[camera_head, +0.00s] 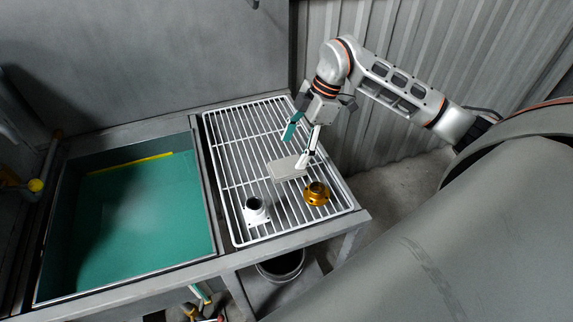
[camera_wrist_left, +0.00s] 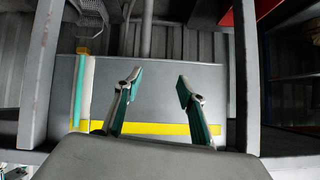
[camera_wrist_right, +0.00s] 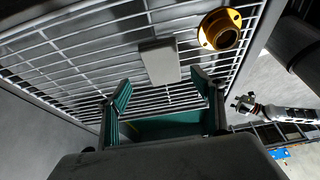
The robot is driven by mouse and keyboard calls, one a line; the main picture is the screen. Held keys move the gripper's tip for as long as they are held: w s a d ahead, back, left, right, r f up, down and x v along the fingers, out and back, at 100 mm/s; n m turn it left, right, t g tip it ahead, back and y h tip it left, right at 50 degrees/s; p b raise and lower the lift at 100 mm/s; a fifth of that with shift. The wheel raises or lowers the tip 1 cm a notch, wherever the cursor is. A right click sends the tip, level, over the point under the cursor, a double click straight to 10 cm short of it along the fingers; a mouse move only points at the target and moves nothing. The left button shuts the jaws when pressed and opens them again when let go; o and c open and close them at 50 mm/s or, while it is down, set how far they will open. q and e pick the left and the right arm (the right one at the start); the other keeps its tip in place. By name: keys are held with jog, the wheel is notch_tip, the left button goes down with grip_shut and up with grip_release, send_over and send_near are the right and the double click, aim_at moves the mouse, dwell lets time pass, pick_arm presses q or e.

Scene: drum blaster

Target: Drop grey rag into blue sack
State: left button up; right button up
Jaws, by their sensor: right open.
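A flat light-grey piece that looks like the grey rag (camera_head: 287,170) lies on the white wire rack. In the right wrist view the grey rag (camera_wrist_right: 160,62) is just beyond the space between the fingertips. My right gripper (camera_head: 297,147) is open and empty above the rack, one finger close to the rag; whether it touches cannot be told. It also shows in the right wrist view (camera_wrist_right: 161,82). My left gripper (camera_wrist_left: 160,80) is open and empty in the left wrist view, facing a grey panel with a yellow stripe. I cannot make out a blue sack in any view.
The wire rack (camera_head: 233,150) also holds a golden flanged part (camera_head: 316,194) and a white fitting with a dark opening (camera_head: 256,211). A teal-floored basin (camera_head: 140,220) is left of it. A dark bucket (camera_head: 281,266) stands below. Corrugated wall (camera_head: 400,100) is behind my right arm.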

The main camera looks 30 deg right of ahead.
aim_at(288, 165)
jog(key=p+x, duration=0.1)
jog(key=x, duration=0.3)
jog(key=shift+s+a+f, duration=0.15)
jog(key=shift+s+a, duration=0.05)
jog(key=shift+w+a+f, duration=0.1)
jog(key=shift+f, duration=0.4)
jog(key=shift+f, duration=0.25)
jog(key=c, duration=1.2)
